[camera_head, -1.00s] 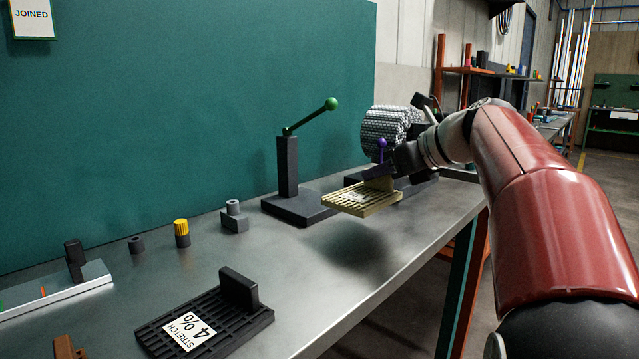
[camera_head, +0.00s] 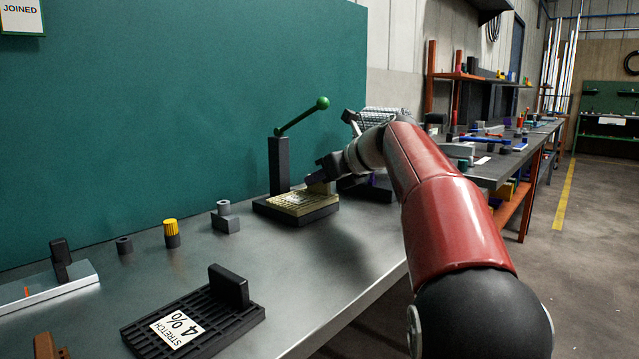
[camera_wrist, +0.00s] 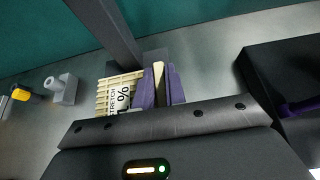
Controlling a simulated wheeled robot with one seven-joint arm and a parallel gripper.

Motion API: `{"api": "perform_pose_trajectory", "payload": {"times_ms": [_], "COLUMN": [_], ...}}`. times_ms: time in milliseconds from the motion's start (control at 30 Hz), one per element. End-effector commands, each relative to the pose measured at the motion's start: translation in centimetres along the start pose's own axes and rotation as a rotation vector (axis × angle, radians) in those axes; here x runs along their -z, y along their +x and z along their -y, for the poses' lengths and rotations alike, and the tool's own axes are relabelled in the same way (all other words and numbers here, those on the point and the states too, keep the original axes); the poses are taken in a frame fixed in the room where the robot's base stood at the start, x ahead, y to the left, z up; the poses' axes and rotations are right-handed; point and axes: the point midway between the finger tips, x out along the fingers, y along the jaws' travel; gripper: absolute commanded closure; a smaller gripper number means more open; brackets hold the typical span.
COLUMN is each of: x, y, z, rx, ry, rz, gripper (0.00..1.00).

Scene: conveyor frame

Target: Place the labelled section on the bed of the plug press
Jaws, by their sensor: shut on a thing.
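My gripper (camera_head: 320,184) is shut on the upright tab of a pale yellow slatted section (camera_head: 300,201). The section lies level over the black bed (camera_head: 297,216) of the plug press, in front of its post (camera_head: 279,166). I cannot tell whether it touches the bed. The press's green-knobbed lever (camera_head: 303,117) is raised. In the wrist view, purple fingers (camera_wrist: 161,86) grip the tab, and the section (camera_wrist: 104,98) shows a white label (camera_wrist: 122,103) reading "STRETCH" and "%"; its number is partly hidden. The post rises close beside the fingers.
A black slatted section (camera_head: 190,326) labelled "STRETCH 4%" lies at the front. A black machine with a silver roll (camera_head: 390,114) stands behind my arm. The tabletop between is clear.

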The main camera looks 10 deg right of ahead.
Motion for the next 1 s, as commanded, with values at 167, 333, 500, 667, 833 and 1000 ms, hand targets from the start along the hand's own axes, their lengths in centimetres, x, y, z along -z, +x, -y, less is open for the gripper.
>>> {"api": "perform_pose_trajectory", "payload": {"times_ms": [167,333,500,667,833,1000], "x": [0.1,0.0,0.0,-0.1,-0.2,-0.2], "y": [0.0,0.0,0.0,-0.7,-3.6,-7.3], "z": [0.0,0.0,0.0,0.1,0.1,0.1], "rx": [-0.001,-0.001,-0.001,0.0,0.002,0.004], "ry": [0.0,0.0,0.0,0.0,0.001,0.0], "rz": [-0.004,-0.004,-0.004,-0.003,-0.002,-0.002], "gripper": [0.82,0.66,0.66,0.66,0.66,0.66]}}
